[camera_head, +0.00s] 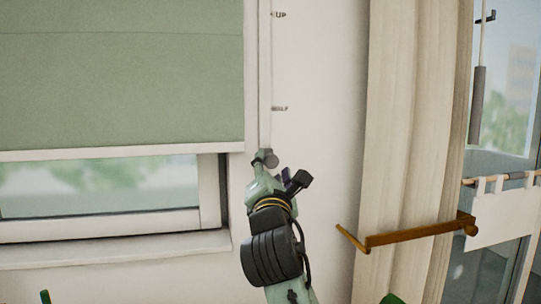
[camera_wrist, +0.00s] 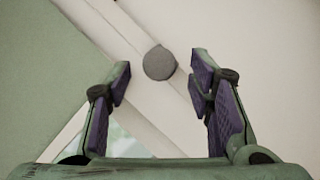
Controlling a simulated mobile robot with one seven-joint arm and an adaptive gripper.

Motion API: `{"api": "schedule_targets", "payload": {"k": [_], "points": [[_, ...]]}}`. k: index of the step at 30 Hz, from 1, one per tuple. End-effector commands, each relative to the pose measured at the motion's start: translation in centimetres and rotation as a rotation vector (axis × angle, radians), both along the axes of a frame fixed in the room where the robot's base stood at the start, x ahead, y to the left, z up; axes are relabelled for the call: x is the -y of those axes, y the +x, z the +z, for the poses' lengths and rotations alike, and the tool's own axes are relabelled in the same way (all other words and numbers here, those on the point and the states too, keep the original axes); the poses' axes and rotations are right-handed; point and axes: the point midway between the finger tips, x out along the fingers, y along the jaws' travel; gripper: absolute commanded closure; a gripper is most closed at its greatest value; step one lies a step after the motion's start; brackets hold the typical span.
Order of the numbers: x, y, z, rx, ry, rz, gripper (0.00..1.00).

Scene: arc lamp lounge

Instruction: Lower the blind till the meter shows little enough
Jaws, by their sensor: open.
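The green blind (camera_head: 120,80) hangs over the upper part of the window, its pale bottom bar (camera_head: 120,152) above a strip of bare glass (camera_head: 100,185). A pale vertical strip (camera_head: 265,70) runs beside the window. A round grey knob (camera_head: 271,157) is at its lower end. My gripper (camera_head: 263,168) is at the knob in the head view and partly covers it. In the wrist view, the knob (camera_wrist: 159,62) shows between the tips of my open gripper (camera_wrist: 161,72), with gaps on both sides. I see no meter in either view.
A beige curtain (camera_head: 410,120) hangs further right, with a brown bracket (camera_head: 410,237) in front. A dark grey cylinder (camera_head: 478,105) hangs by the glass at right. The window sill (camera_head: 110,248) is bare.

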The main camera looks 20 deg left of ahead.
Motion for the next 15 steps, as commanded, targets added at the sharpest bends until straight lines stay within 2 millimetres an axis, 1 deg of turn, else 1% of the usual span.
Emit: {"api": "schedule_targets", "payload": {"k": [1,6,10,15], "points": [[-0.4,0.8,0.5,-0.003,0.000,0.000,0.52],[-1.0,2.6,0.9,-0.001,0.000,0.002,0.52],[-1.2,3.1,0.9,-0.001,-0.001,0.001,0.52],[-1.2,3.2,0.9,0.000,0.000,0.001,0.52]]}}
